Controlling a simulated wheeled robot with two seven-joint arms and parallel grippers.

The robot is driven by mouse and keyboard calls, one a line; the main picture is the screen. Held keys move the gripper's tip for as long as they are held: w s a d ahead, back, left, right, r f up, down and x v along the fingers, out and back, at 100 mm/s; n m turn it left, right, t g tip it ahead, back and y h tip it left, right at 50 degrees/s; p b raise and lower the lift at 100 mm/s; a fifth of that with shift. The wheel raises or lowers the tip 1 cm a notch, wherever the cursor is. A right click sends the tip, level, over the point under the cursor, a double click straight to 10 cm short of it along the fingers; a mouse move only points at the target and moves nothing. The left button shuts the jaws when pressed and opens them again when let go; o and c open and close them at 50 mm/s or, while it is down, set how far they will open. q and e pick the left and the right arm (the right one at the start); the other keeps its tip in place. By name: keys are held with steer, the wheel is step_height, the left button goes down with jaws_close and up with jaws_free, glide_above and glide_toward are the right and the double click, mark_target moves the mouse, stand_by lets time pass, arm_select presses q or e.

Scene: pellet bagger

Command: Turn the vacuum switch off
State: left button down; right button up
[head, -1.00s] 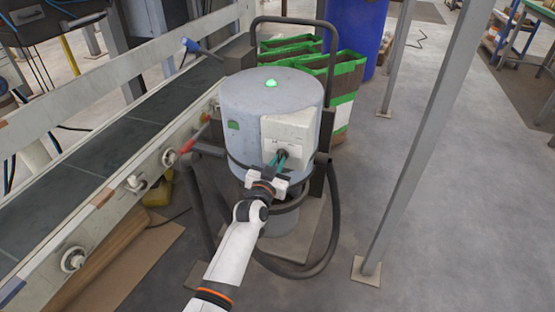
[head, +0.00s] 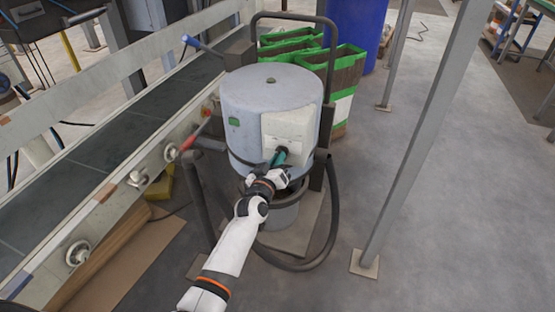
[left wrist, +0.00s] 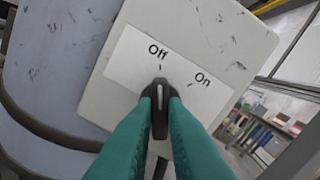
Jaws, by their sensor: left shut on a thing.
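The vacuum (head: 245,100) is a grey-blue drum on a wheeled frame, with a pale switch box (head: 290,130) on its front. The lamp (head: 270,80) on its lid is dark. In the left wrist view, a black rotary switch knob (left wrist: 159,108) sits on the box's label plate (left wrist: 135,65), which reads Off and On. Its pale mark points up at Off. My left gripper (head: 278,158) is shut on the knob, its green fingers (left wrist: 160,110) on either side. The fingers hide the knob's lower sides. My right gripper is not in view.
A conveyor (head: 110,150) runs along the left. A dark hose (head: 330,215) loops at the vacuum's right.

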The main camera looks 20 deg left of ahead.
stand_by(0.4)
arm_select(q)
steer(key=c, duration=1.5)
jaws_free()
steer(key=shift+o, duration=0.2)
steer(key=shift+s, duration=0.1)
steer(key=s+p, duration=0.2)
steer(key=s, duration=0.9)
steer(key=shift+s+a, duration=0.2)
steer(key=shift+s, duration=0.2)
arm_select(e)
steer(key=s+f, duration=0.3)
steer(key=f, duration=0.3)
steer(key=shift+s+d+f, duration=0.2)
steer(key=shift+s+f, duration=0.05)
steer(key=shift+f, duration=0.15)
